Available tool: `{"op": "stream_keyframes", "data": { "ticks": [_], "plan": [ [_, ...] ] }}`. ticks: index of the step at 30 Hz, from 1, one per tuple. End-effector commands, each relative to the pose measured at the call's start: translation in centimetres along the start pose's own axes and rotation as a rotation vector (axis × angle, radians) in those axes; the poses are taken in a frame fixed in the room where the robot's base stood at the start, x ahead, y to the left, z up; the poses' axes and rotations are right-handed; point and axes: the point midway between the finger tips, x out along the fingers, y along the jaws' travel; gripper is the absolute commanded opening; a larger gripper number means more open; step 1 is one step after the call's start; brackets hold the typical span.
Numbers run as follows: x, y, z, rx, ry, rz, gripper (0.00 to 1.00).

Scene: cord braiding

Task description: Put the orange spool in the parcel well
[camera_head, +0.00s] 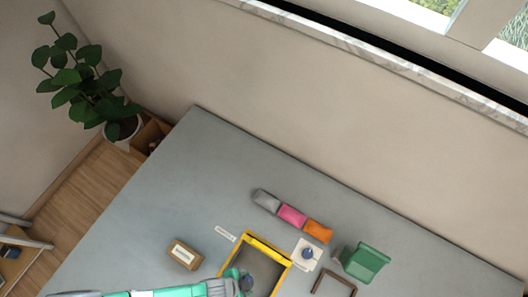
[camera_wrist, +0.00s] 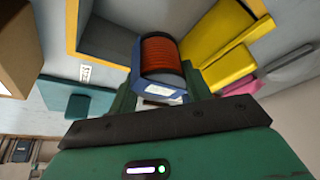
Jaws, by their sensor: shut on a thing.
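A grey-floored well with a yellow rim (camera_wrist: 72,28), which looks like the parcel well, lies behind the spool in that view. In the head view, my gripper (camera_head: 243,281) is over the left part of this well, whose yellow rim (camera_head: 268,246) shows at the far side. The spool's orange part is hidden there, and its height above the well floor is unclear.
A brown box (camera_head: 185,254) stands left of the well, near a white label (camera_head: 225,234). Grey, pink (camera_head: 291,215) and orange pouches lie in a row behind it. A white pad (camera_head: 306,256), green bin (camera_head: 364,263) and brown frame (camera_head: 334,283) are right. The far-left grey table is clear.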

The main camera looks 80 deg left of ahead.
Motion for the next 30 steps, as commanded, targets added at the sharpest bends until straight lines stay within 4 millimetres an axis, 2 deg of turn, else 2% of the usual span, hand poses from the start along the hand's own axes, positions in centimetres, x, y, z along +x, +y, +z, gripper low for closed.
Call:
{"op": "stream_keyframes", "data": {
  "ticks": [30],
  "plan": [
    [12.7, 0.0, 5.2, 0.001, -0.001, 0.0, 0.22]
  ]
}}
